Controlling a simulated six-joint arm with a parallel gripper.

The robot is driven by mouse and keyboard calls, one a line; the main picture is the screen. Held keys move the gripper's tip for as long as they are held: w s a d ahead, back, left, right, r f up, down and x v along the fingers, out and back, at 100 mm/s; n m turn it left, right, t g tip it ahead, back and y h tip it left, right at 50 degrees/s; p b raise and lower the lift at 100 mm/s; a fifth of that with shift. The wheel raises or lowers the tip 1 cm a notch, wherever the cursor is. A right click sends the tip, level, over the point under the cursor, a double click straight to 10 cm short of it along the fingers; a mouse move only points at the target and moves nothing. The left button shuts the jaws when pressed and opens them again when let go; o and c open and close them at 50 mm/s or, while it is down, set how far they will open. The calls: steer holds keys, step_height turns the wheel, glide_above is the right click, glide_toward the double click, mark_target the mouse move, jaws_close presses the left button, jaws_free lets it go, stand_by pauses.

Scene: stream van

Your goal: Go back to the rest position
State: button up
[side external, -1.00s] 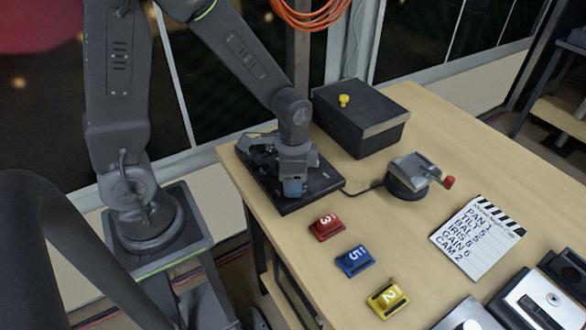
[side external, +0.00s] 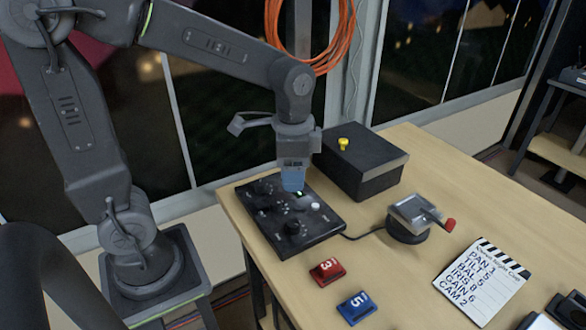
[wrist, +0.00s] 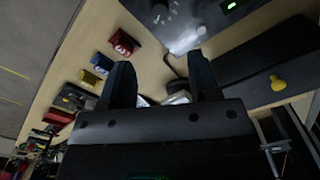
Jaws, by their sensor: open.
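My gripper (side external: 292,182) is raised above the black control panel (side external: 262,228), pointing down with its blue fingertips over the panel's far right part. In the wrist view the two fingers of my gripper (wrist: 162,85) stand apart with nothing held between them. The panel carries several knobs, a white button (side external: 316,208) and a small green lit display (side external: 299,193). The green display also shows in the wrist view (wrist: 232,6). My gripper appears clear of the panel.
A black box (side external: 365,170) with a yellow knob (side external: 343,144) stands close to the right of my gripper. A crank device (side external: 408,235), a slate (side external: 482,280), a red block (side external: 327,272) and a blue block (side external: 356,307) are on the table (side external: 440,180). An orange cable coil hangs behind.

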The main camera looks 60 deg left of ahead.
steer(key=s+r+n+t, duration=0.5)
steer(key=s+n, duration=0.1)
steer(key=s, duration=0.3)
steer(key=shift+r+t, duration=0.2)
steer(key=shift+t, duration=0.1)
steer(key=shift+c, duration=0.3)
stand_by(1.3)
